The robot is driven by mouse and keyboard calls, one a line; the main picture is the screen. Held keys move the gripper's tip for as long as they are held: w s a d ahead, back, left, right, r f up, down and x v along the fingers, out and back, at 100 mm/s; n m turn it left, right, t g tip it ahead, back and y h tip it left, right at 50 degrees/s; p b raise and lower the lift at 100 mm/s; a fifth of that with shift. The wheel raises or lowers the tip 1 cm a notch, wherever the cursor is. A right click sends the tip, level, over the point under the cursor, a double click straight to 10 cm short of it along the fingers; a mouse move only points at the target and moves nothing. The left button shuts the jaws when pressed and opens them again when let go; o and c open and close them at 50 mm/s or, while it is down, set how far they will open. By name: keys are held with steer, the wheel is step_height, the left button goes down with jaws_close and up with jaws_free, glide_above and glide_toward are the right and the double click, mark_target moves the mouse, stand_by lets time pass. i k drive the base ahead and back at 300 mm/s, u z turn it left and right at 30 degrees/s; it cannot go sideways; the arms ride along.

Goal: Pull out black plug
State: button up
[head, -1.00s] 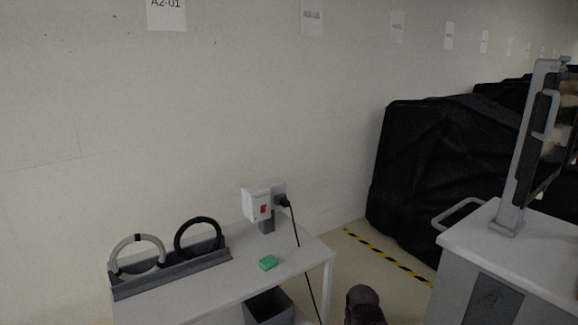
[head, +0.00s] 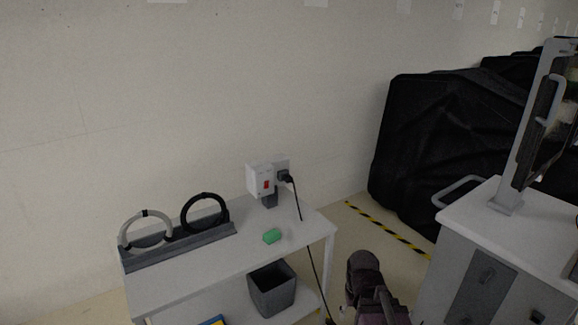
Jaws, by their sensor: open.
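A dark part of my arm (head: 364,272) shows at the bottom, right of the table and well apart from the plug. My gripper's fingers cannot be made out in this view.
The white table (head: 195,272) stands against the wall. It carries a rack with a light ring and a black ring (head: 205,213), and a green block (head: 272,236). A grey bin (head: 272,290) is below. A white cart (head: 480,230) stands right; black covered carts (head: 450,140) are behind.

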mark_target(288, 178)
steer(key=z, duration=0.05)
steer(key=k, duration=0.6)
steer(key=z, duration=0.5)
steer(key=i, duration=1.25)
steer(key=u, duration=0.05)
